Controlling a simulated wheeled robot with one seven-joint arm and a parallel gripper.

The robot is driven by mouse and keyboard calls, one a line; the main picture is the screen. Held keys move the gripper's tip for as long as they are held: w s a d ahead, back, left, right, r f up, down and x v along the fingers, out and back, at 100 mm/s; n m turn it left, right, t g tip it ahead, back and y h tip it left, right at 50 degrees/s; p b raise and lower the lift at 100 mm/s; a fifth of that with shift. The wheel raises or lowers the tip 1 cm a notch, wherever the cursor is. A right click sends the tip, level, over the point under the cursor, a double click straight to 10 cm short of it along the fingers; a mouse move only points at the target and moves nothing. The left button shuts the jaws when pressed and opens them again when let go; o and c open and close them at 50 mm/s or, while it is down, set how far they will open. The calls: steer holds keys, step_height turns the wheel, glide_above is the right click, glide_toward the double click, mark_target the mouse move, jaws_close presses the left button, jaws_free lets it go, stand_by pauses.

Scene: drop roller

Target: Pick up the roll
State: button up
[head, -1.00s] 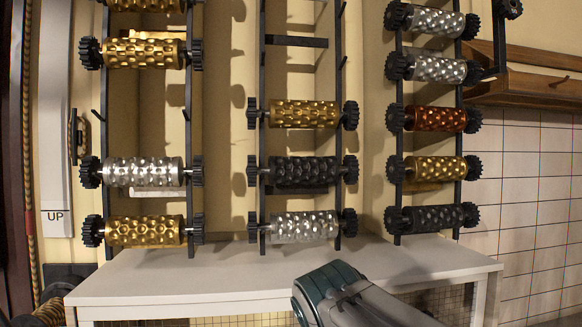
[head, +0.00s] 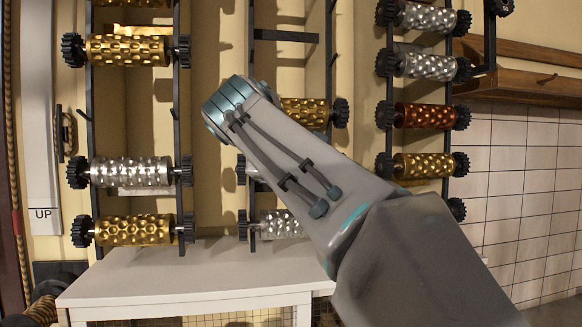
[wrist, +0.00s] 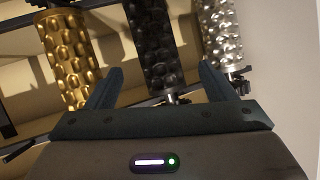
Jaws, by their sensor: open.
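Several embossed rolls with black end gears hang on upright wall racks, and I cannot tell which one is the task's roll. In the middle rack, a gold roll (head: 305,113) and a silver roll (head: 280,224) show partly past my arm. In the wrist view, my gripper (wrist: 160,74) is open and empty. The gold roll (wrist: 67,55) is beyond the left finger and the silver roll (wrist: 221,35) beyond the right one.
The left rack holds gold (head: 128,50) and silver (head: 130,172) rolls. The right rack holds silver (head: 425,65), copper (head: 425,116) and gold (head: 423,165) rolls. A white table (head: 190,277) stands below the racks. A wooden shelf (head: 515,82) is at right.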

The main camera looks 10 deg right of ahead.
steer(key=p+x, duration=0.1)
steer(key=x, duration=0.2)
steer(key=p+x, duration=0.1)
steer(key=x, duration=0.3)
steer(key=r+p+x, duration=0.1)
steer(key=x, duration=0.2)
steer(key=shift+w+f, duration=0.1)
steer(key=shift+w, duration=0.3)
steer(key=shift+w+d+f, duration=0.15)
steer(key=shift+w+f, duration=0.05)
steer(key=shift+w, duration=0.05)
steer(key=shift+c, duration=0.4)
jaws_close()
steer(key=shift+s+r, duration=0.1)
steer(key=shift+r, duration=0.1)
